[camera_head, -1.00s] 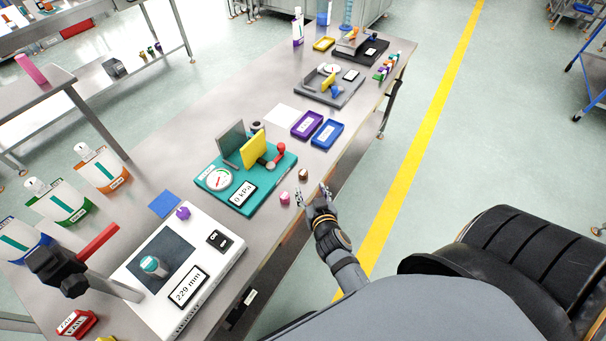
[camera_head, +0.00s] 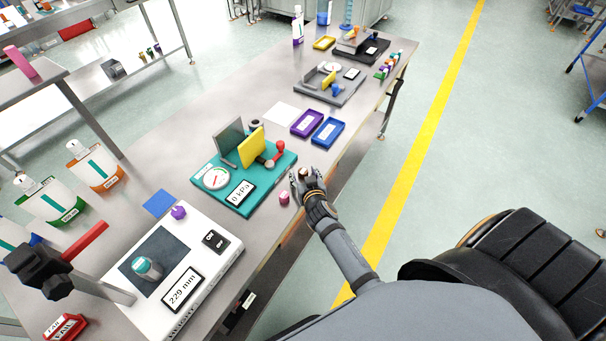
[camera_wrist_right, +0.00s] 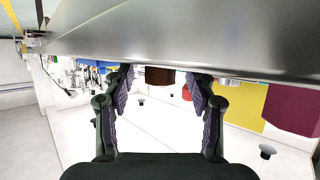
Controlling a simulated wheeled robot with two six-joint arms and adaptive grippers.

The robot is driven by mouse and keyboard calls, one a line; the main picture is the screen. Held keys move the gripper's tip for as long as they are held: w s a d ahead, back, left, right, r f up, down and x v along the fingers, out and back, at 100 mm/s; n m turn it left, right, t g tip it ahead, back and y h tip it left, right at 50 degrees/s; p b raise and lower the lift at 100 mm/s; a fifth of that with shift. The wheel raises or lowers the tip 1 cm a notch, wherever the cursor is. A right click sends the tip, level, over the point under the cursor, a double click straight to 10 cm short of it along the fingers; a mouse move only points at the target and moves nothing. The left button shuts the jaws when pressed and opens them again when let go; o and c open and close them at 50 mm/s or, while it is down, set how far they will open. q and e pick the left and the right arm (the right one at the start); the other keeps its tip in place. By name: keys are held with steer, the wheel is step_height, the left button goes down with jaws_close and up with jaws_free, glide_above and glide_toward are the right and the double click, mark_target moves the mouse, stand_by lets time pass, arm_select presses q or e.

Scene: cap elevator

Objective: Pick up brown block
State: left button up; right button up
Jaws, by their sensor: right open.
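The small brown block (camera_wrist_right: 160,76) sits on the steel table (camera_head: 262,232). In the right wrist view, which looks upside down, it stands between the two fingertips with a gap on each side. My right gripper (camera_head: 302,178) is open and around the block at the table's front edge. It also shows in the right wrist view (camera_wrist_right: 160,88). In the head view the gripper mostly hides the block. My left gripper is not in view.
A pink block (camera_head: 284,198) stands close to the left of my right gripper. The teal gauge fixture (camera_head: 236,201) with a yellow plate is behind it. Purple (camera_head: 307,123) and blue (camera_head: 328,132) trays lie farther along. A white height gauge (camera_head: 208,272) stands at the near left.

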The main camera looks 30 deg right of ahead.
steer(key=shift+s+r, duration=0.1)
steer(key=shift+s, duration=0.05)
steer(key=shift+c, duration=1.1)
jaws_close()
